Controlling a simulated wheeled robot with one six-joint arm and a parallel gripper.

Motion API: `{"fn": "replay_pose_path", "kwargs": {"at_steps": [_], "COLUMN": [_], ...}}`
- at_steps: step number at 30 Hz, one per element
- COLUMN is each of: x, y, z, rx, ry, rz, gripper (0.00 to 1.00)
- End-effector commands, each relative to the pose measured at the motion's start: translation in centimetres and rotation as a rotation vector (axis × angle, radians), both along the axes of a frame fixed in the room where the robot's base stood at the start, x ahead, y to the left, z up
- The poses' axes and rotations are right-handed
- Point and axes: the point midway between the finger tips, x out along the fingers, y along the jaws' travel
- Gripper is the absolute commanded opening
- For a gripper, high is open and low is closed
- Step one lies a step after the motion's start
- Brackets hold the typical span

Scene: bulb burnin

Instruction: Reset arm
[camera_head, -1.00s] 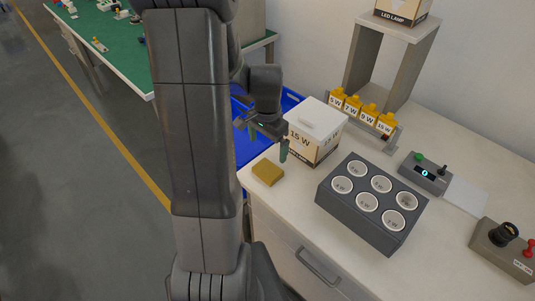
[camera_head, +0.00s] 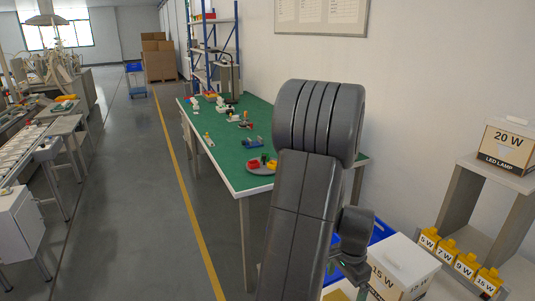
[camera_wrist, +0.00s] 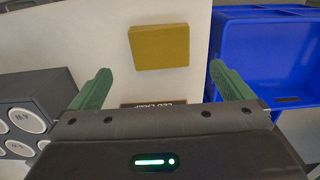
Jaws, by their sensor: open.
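My gripper (camera_wrist: 155,90) is open in the wrist view, its two green fingers wide apart with nothing between them. A yellow block (camera_wrist: 158,46) lies on the white counter beyond the fingertips. In the head view my arm stands in the middle right, and my gripper (camera_head: 352,274) shows only in part at the lower edge, beside the 15 W box (camera_head: 398,272). The fingertips are hard to make out there.
A blue bin (camera_wrist: 262,58) is right of the yellow block; a grey socket block (camera_wrist: 30,115) is at left. Yellow wattage holders (camera_head: 463,262) and a 20 W box (camera_head: 505,145) stand at right. A green-topped table (camera_head: 228,150) is behind; the aisle floor is clear.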

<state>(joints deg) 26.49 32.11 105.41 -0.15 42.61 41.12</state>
Motion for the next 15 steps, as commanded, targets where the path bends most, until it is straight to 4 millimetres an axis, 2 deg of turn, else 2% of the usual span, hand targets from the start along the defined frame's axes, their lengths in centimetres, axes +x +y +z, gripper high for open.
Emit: {"fn": "replay_pose_path", "kwargs": {"at_steps": [6, 15], "x": [-0.1, -0.1], "y": [0.0, 0.0], "z": [-3.5, -7.4], "rx": [0.002, 0.002], "ry": [0.004, 0.003], "rz": [0.000, 0.000], "gripper": [1.00, 1.00]}}
